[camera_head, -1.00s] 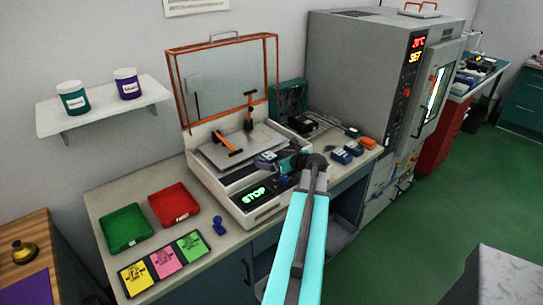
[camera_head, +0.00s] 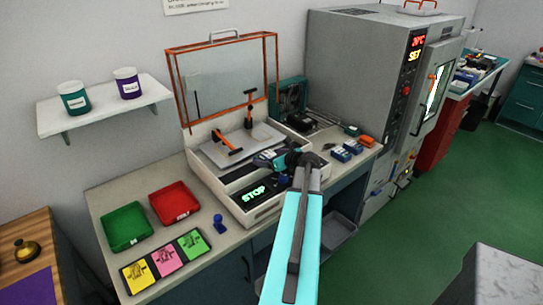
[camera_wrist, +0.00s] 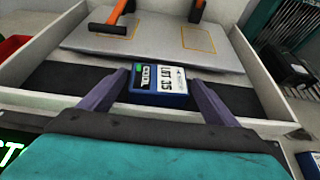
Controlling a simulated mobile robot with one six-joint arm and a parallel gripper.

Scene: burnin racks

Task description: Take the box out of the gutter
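A blue box (camera_wrist: 158,83) with a white and green label reading LOT 135 sits in the dark gutter (camera_wrist: 60,78), between the grey plate and the front wall of the tester. My gripper (camera_wrist: 160,80) is over the gutter, with one dark finger at each side of the box. The fingers look spread, with narrow gaps to the box. In the head view my gripper (camera_head: 266,162) reaches into the front of the tester and largely hides the box.
The grey plate (camera_wrist: 150,45) behind carries orange-handled clamps (camera_head: 228,150). The orange-framed lid (camera_head: 222,80) stands open. A lit STOP panel (camera_head: 254,192) is in front. Blue boxes (camera_head: 340,154) lie on the bench at right; green (camera_head: 125,228) and red (camera_head: 174,204) trays are at left.

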